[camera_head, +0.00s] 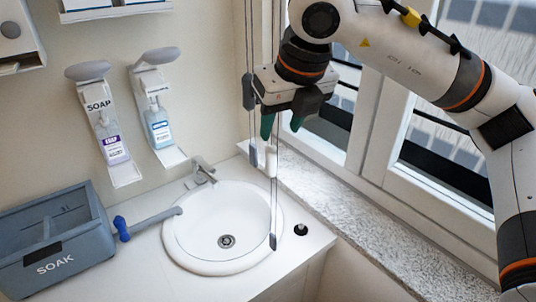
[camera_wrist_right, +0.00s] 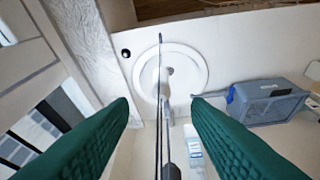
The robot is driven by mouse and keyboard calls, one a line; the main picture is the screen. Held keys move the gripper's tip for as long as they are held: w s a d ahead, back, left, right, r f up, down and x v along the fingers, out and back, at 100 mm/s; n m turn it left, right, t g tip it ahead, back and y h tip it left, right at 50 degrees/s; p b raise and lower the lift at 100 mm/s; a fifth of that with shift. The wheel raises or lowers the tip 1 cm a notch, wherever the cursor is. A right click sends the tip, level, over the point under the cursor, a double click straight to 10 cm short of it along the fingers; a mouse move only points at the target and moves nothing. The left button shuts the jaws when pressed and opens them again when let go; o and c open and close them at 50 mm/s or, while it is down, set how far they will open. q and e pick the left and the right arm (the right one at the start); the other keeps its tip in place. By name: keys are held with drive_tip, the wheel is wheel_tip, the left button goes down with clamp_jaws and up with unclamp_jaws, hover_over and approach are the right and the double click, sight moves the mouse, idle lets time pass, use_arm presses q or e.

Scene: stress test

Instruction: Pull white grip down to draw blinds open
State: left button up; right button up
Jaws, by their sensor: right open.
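The white grip (camera_head: 271,160) hangs upright on a thin cord at the window corner, beyond the sink's right rim. Dark grips hang on neighbouring cords: one higher left (camera_head: 248,92), one beside the white grip (camera_head: 253,155) and one low over the basin (camera_head: 273,241). My right gripper (camera_head: 283,124) is open and just above the white grip, its green fingers pointing down. In the right wrist view, cords run lengthwise through the gap between the open fingers (camera_wrist_right: 159,104), and a dark grip (camera_wrist_right: 170,172) shows at the bottom edge. I cannot clearly pick out the white grip there. My left gripper is out of view.
A round sink (camera_head: 188,236) with a tap (camera_head: 203,168) lies below. A grey SOAK box (camera_head: 55,262) stands left. Two soap dispensers (camera_head: 104,128) (camera_head: 157,115) hang on the wall. A speckled sill (camera_head: 345,230) and window frame (camera_head: 375,128) are close on the right.

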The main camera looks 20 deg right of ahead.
sight(270, 159)
drive_tip(key=p+x, duration=0.2)
drive_tip(key=x, duration=0.7)
drive_tip(key=shift+f+p, duration=0.15)
drive_tip(key=shift+p, duration=0.25)
drive_tip(key=shift+w+a+f, duration=0.1)
drive_tip(key=shift+w+f, duration=0.15)
drive_tip(key=shift+f, duration=0.4)
clamp_jaws()
